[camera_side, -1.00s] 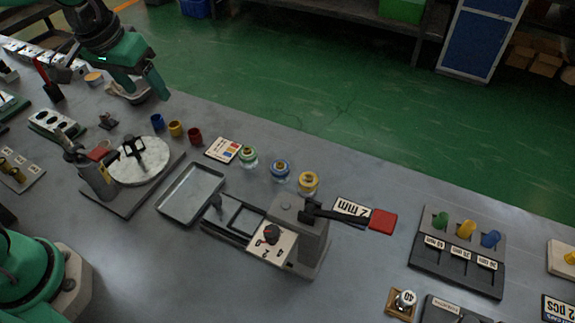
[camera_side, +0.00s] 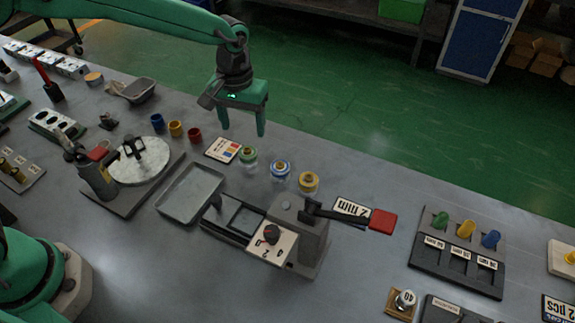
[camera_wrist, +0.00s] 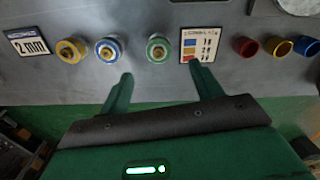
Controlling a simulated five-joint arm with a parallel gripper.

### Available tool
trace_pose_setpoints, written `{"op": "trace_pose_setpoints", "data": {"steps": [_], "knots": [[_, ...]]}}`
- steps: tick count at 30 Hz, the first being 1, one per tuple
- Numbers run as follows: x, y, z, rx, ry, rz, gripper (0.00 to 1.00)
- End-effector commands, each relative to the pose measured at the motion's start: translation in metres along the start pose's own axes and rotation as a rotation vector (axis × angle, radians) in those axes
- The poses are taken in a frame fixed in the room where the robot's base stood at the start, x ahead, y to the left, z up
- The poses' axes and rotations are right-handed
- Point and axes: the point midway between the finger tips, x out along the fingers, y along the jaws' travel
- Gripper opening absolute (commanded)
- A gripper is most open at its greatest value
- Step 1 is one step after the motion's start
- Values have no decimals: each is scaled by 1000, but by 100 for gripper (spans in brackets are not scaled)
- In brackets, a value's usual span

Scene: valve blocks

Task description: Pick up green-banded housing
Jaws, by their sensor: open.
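The green-banded housing (camera_side: 248,154) stands on the grey bench beside the colour card, at the left end of a row of three housings. In the wrist view the green-banded housing (camera_wrist: 158,48) shows from above, beyond and between my fingertips. My gripper (camera_side: 243,132) is open and empty, above the bench near its far edge, with its fingers pointing down. In the wrist view my gripper (camera_wrist: 160,72) has its two green fingers spread apart, not touching any housing.
A blue-banded housing (camera_side: 280,169) and a yellow-banded housing (camera_side: 308,182) stand close to the right. The colour card (camera_side: 222,149) lies to the left, with blue, yellow and red cups beyond. A grey tray (camera_side: 191,194) and a lever press (camera_side: 300,235) stand nearer.

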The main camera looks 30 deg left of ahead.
Motion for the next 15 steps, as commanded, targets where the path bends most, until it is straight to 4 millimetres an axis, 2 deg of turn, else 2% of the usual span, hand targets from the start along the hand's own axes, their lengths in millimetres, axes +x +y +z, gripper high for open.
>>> {"op": "trace_pose_setpoints", "data": {"steps": [5,11,15], "knots": [[11,7,-2,-6,-11,-7,65],[13,7,-2,-6,-13,-8,65],[23,7,-2,-6,-14,-8,65]]}}
